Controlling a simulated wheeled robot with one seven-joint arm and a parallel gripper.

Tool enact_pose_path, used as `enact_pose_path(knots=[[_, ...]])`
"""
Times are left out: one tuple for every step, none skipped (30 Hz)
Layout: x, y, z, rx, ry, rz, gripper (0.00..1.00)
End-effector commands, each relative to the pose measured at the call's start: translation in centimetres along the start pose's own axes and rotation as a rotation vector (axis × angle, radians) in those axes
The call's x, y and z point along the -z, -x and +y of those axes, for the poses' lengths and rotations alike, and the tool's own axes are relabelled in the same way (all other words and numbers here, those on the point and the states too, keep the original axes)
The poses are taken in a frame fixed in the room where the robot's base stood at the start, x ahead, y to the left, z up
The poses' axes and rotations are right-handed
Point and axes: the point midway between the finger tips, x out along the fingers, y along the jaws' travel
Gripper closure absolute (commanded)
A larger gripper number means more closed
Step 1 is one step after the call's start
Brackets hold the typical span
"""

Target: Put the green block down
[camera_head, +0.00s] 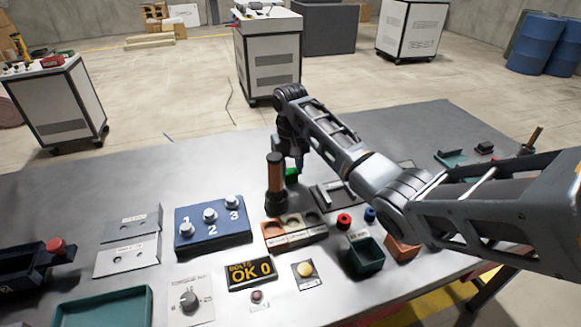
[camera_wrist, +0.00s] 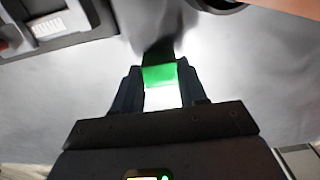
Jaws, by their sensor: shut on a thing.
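The green block (camera_head: 291,174) is small and mostly hidden behind the upright handle in the head view. In the wrist view the green block (camera_wrist: 159,76) sits between the two dark fingers, with a bright pale face below its green face. My gripper (camera_wrist: 160,92) is shut on it. In the head view my gripper (camera_head: 297,164) points down over the table, behind the handle. A dark shadow lies right by the block; I cannot tell whether the block touches the table.
An upright brown handle on a black base (camera_head: 275,195) stands close in front of the block. A dark grey fixture (camera_head: 335,196) lies to the right. A tray with round recesses (camera_head: 294,231) is nearer. The grey table (camera_head: 200,178) is clear behind and left.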

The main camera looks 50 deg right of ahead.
Motion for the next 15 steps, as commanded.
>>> enact_pose_path(knots=[[-0.01, -0.16, -0.03, 0.000, 0.000, 0.000, 0.92], [-0.01, -0.25, -0.03, 0.001, 0.000, 0.000, 0.92], [-0.01, -0.20, -0.02, 0.000, 0.000, 0.000, 0.54], [-0.01, -0.20, -0.02, 0.000, 0.000, 0.000, 0.51], [-0.01, -0.20, -0.02, 0.000, 0.000, 0.000, 0.48], [-0.02, -0.20, -0.02, 0.000, 0.000, 0.000, 0.45], [-0.02, -0.20, -0.02, 0.000, 0.000, 0.000, 0.42], [-0.02, -0.20, -0.02, 0.000, 0.000, 0.000, 0.39], [-0.02, -0.19, -0.02, 0.000, 0.000, 0.000, 0.35], [-0.02, -0.19, -0.02, 0.000, 0.000, 0.000, 0.33], [-0.02, -0.19, -0.02, 0.000, 0.000, -0.001, 0.33], [-0.02, -0.19, -0.02, 0.000, 0.000, 0.000, 0.33], [-0.02, -0.19, -0.02, 0.000, 0.000, 0.000, 0.33], [-0.02, -0.19, -0.02, 0.000, 0.000, 0.000, 0.33], [-0.02, -0.18, -0.02, 0.000, 0.000, 0.000, 0.33]])
